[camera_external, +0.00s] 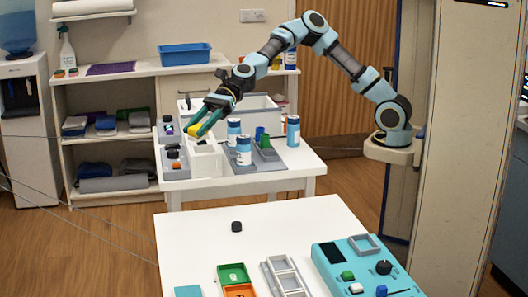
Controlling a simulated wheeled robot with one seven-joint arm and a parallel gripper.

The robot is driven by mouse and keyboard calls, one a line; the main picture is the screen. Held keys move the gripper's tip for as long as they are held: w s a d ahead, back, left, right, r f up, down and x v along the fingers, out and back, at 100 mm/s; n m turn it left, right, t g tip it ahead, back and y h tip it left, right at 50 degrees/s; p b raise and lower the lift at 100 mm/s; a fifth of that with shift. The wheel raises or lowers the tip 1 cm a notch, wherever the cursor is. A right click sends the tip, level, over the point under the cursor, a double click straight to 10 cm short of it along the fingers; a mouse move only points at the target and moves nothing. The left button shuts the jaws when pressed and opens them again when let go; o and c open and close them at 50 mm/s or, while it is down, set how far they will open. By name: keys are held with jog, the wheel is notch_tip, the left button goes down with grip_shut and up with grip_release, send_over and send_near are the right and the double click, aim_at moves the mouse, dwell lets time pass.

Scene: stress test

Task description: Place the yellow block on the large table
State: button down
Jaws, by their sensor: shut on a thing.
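My gripper (202,122) reaches down from the right over the far white table. It is shut on the yellow block (198,129), which shows as a small yellow patch between the fingertips. The block is just above or at the top of a white box (206,160); I cannot tell whether it touches the box. Two white tables show: a far one (290,168) under my gripper and a near one (190,232) in front. Which of them is the large table is not clear from the picture.
The near table holds a black block (236,226), a green and orange tray (234,273) and a teal panel (360,270). Its back left is clear.

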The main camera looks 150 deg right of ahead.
jog(key=w+a+n+y+b, duration=0.25)
jog(key=a+n+y, duration=0.2)
jog(key=a, duration=0.95)
jog(key=n+g+y+b, duration=0.2)
jog(key=n+g+y, duration=0.2)
jog(key=n+y, duration=0.1)
send_over(290, 242)
notch_tip(290, 242, down, 17)
jog(key=shift+f, duration=0.2)
jog(key=shift+y, duration=0.25)
jog(key=shift+f, duration=2.1)
jog(key=shift+f, duration=0.1)
jog(key=shift+c, duration=2.1)
grip_release()
